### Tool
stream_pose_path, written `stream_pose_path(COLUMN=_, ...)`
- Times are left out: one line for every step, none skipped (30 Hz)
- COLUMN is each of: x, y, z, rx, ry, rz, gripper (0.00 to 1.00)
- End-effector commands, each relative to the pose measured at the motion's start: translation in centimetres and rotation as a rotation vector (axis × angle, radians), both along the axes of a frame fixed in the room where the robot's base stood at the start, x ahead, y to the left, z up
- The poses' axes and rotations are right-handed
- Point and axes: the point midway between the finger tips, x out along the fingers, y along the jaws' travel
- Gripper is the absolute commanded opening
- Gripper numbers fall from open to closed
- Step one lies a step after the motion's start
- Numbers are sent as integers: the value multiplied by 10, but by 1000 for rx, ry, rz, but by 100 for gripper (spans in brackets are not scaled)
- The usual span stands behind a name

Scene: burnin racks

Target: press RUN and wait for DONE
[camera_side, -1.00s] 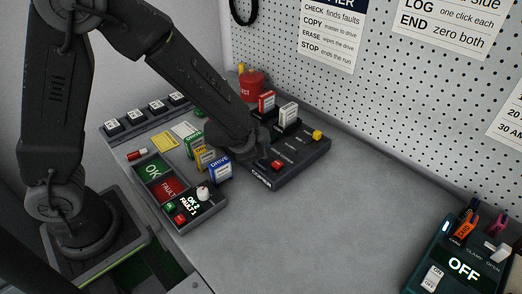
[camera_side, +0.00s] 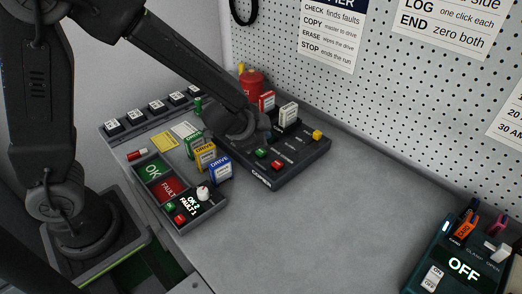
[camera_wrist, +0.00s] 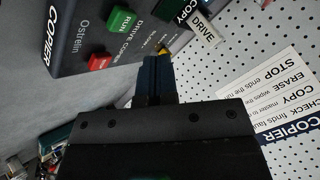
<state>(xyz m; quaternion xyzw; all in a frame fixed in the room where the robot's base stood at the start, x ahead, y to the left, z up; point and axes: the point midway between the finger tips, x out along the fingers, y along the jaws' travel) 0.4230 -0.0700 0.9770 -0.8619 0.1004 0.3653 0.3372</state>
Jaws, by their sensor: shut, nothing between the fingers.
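The drive copier (camera_side: 290,168) is a dark box by the pegboard. Its green RUN button (camera_side: 261,152) shows in the side view, with a red button (camera_side: 277,166) beside it. In the wrist view the green RUN button (camera_wrist: 122,20) is labelled, and the red button (camera_wrist: 100,61) lies to its lower left. My gripper (camera_side: 268,137) is above the copier, behind the RUN button and apart from it. In the wrist view its fingertips (camera_wrist: 153,60) are together and empty. No DONE sign is readable in either view.
Red (camera_side: 266,100) and white drives (camera_side: 289,113) stand in the copier, with a yellow knob (camera_side: 317,134) on its right. Green, yellow and blue (camera_side: 220,168) drives stand at left, near the OK/FAULT trays (camera_side: 215,207). An OFF unit (camera_side: 428,250) is front right. Middle table is clear.

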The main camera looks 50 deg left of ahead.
Motion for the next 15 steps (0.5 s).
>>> stream_pose_path(x=1, y=0, z=7, rx=-4, ry=-5, rz=1, gripper=0)
stream_pose_path(x=1, y=1, z=9, rx=-4, ry=-4, rz=3, gripper=0)
stream_pose_path(x=0, y=1, z=12, rx=-3, ry=-2, rz=6, gripper=0)
stream_pose_path(x=0, y=1, z=15, rx=-3, ry=-2, rz=6, gripper=0)
stream_pose_path(x=0, y=1, z=18, rx=-3, ry=-2, rz=6, gripper=0)
stream_pose_path(x=0, y=1, z=21, rx=-2, ry=-2, rz=4, gripper=0)
stream_pose_path(x=0, y=1, z=23, rx=-2, ry=-2, rz=4, gripper=0)
stream_pose_path(x=0, y=0, z=25, rx=-3, ry=-2, rz=3, gripper=0)
stream_pose_path(x=0, y=0, z=27, rx=-3, ry=-2, rz=3, gripper=0)
stream_pose_path(x=0, y=0, z=28, rx=-3, ry=-2, rz=1, gripper=0)
stream_pose_path(x=0, y=0, z=29, rx=-2, ry=-2, rz=0, gripper=0)
stream_pose_path(x=0, y=0, z=29, rx=-3, ry=-1, rz=0, gripper=0)
stream_pose_path(x=0, y=0, z=29, rx=-2, ry=-1, rz=-1, gripper=0)
stream_pose_path(x=0, y=0, z=29, rx=-1, ry=-1, rz=-2, gripper=0)
stream_pose_path(x=0, y=0, z=29, rx=-1, ry=-1, rz=-2, gripper=0)
